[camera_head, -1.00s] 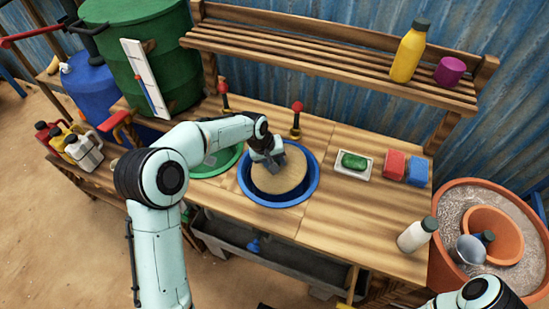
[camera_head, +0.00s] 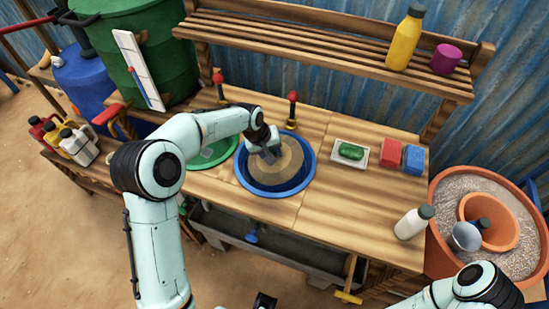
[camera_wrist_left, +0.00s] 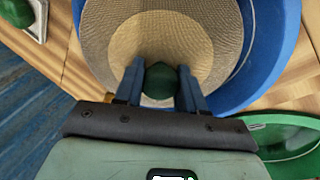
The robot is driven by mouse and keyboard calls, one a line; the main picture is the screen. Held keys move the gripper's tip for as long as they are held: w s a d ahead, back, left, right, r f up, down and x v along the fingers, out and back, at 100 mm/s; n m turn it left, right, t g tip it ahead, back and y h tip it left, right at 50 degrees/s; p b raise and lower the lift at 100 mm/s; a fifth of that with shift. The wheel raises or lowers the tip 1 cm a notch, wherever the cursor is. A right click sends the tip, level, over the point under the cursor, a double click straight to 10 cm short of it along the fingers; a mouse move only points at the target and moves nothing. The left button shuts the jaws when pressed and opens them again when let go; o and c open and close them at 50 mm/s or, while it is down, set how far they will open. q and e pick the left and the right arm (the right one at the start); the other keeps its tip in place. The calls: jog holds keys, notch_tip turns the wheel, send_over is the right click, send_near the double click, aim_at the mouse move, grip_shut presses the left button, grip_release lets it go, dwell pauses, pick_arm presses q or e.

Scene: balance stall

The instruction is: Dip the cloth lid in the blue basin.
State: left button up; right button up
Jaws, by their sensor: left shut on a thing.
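The cloth lid (camera_head: 290,158) is a round tan woven disc with a green knob (camera_wrist_left: 160,81) at its middle. It is at the mouth of the blue basin (camera_head: 311,172), within the rim; the wrist view also shows the lid (camera_wrist_left: 165,35) inside the blue wall (camera_wrist_left: 278,50). Dark basin interior shows along the lid's near side. My left gripper (camera_head: 269,154) is shut on the knob, one finger on each side. How deep the lid sits, and whether it is wet, I cannot tell. My right arm shows at bottom right; its fingers are not visible.
A green basin (camera_head: 222,158) stands left of the blue one. A soap dish (camera_head: 337,158), red sponge (camera_head: 390,152), blue sponge (camera_head: 413,158) and white bottle (camera_head: 410,223) are to the right. Red-topped taps (camera_head: 292,108) stand behind.

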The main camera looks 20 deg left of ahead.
pick_arm(q)
jog(key=shift+r+p, duration=1.95)
jog(key=shift+r, duration=1.9)
pick_arm(e)
jog(key=w+r, duration=0.1)
jog(key=r, duration=0.2)
jog(key=w+r, duration=0.1)
jog(key=r, duration=0.1)
jog(key=shift+w, duration=0.3)
pick_arm(q)
notch_tip(320, 180, up, 4)
jog(key=shift+w+f+p, duration=0.1)
jog(key=shift+p, duration=0.8)
pick_arm(e)
jog(key=shift+w+r+t, duration=0.3)
jog(key=shift+w+r, duration=0.65)
jog(key=shift+r, duration=0.2)
jog(key=shift+s, duration=0.1)
